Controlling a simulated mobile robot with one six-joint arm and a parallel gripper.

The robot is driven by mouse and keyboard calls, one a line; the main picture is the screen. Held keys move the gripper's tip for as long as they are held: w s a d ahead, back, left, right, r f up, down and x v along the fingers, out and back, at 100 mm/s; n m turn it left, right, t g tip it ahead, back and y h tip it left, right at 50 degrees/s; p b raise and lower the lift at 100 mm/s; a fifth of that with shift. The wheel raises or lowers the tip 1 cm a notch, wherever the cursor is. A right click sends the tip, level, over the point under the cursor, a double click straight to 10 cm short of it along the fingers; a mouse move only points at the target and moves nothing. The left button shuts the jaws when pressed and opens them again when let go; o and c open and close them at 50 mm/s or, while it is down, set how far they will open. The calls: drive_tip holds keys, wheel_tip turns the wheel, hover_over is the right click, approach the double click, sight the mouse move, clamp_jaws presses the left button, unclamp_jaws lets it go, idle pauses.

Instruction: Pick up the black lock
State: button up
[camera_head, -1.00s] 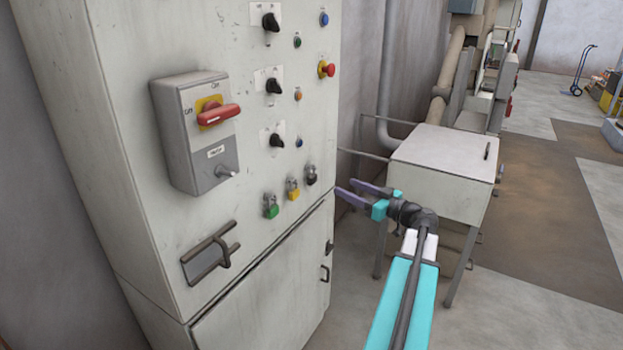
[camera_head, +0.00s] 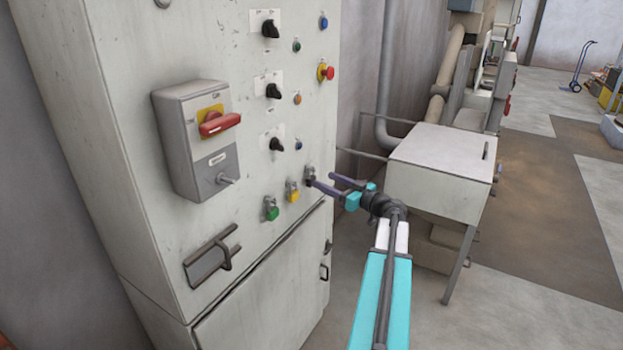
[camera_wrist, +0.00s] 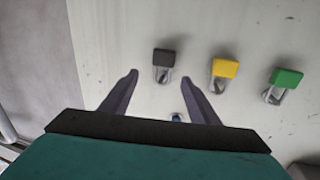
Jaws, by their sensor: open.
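The black lock (camera_wrist: 164,58) hangs by its shackle on the pale cabinet front, at the end of a row of three. In the wrist view it lies just past my open fingertips (camera_wrist: 158,78), roughly between their lines, with nothing held. In the head view the black lock (camera_head: 310,174) is partly hidden by the near finger of my gripper (camera_head: 322,180), which reaches in from the right. I cannot tell whether a finger touches it.
A yellow lock (camera_head: 293,194) and a green lock (camera_head: 271,212) hang beside it on the cabinet (camera_head: 130,140). A switch box with a red handle (camera_head: 219,123) projects further left. A hopper box (camera_head: 440,165) on legs stands right of my arm.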

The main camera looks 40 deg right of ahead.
sight(311, 176)
drive_tip(key=shift+w, duration=0.15)
drive_tip(key=shift+w+a+p, duration=0.2)
drive_tip(key=shift+w+p, duration=0.6)
drive_tip(key=shift+w, duration=0.45)
drive_tip(key=shift+w+a+p, duration=0.15)
drive_tip(key=shift+w+p, duration=0.65)
drive_tip(key=shift+w, duration=0.4)
drive_tip(key=c, duration=1.1)
drive_tip(key=shift+r+b, duration=0.2)
drive_tip(key=shift+b, duration=0.1)
